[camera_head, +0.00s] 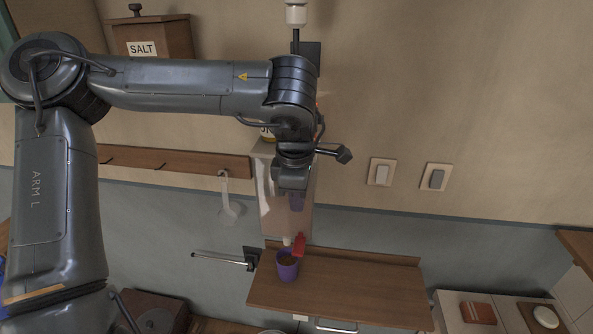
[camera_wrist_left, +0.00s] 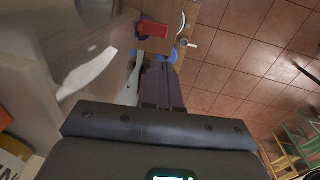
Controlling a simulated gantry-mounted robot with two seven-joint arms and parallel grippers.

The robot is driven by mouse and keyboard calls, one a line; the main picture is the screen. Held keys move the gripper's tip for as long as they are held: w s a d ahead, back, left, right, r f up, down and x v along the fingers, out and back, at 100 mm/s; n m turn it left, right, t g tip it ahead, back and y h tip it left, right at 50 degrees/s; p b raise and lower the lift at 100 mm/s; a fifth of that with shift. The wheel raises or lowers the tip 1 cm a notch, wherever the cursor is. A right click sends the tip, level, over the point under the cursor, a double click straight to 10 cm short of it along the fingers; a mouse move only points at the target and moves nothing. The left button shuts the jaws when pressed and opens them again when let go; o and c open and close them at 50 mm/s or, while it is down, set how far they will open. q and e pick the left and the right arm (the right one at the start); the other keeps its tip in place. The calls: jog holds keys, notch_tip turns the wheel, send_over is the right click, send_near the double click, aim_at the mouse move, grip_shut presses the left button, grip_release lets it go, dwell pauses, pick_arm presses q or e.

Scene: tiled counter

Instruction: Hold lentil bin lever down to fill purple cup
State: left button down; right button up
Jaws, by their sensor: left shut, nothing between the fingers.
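The purple cup (camera_head: 287,268) stands upright on a wooden shelf (camera_head: 350,290), under the white spout of the lentil bin (camera_head: 270,205). Brown contents show inside the cup. The bin's red lever (camera_head: 300,244) sits beside the spout, just above the cup; a red part, likely this lever (camera_wrist_left: 152,28), also shows at the top of the left wrist view. My left gripper (camera_head: 297,207) is shut and empty in front of the bin, above the lever and apart from it. Its closed fingers show in the left wrist view (camera_wrist_left: 160,82). My arm hides the bin's upper part.
A metal bar (camera_head: 220,258) juts out left of the shelf. A white scoop (camera_head: 228,205) hangs from a wooden rail (camera_head: 175,162). Two wall switches (camera_head: 436,178) are at the right. The shelf's right part is clear.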

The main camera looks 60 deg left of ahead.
pick_arm(q)
notch_tip(320, 180, up, 8)
jog(key=shift+s+d, duration=0.2)
jog(key=shift+d, duration=0.05)
jog(key=shift+f, duration=0.1)
dwell(0.4)
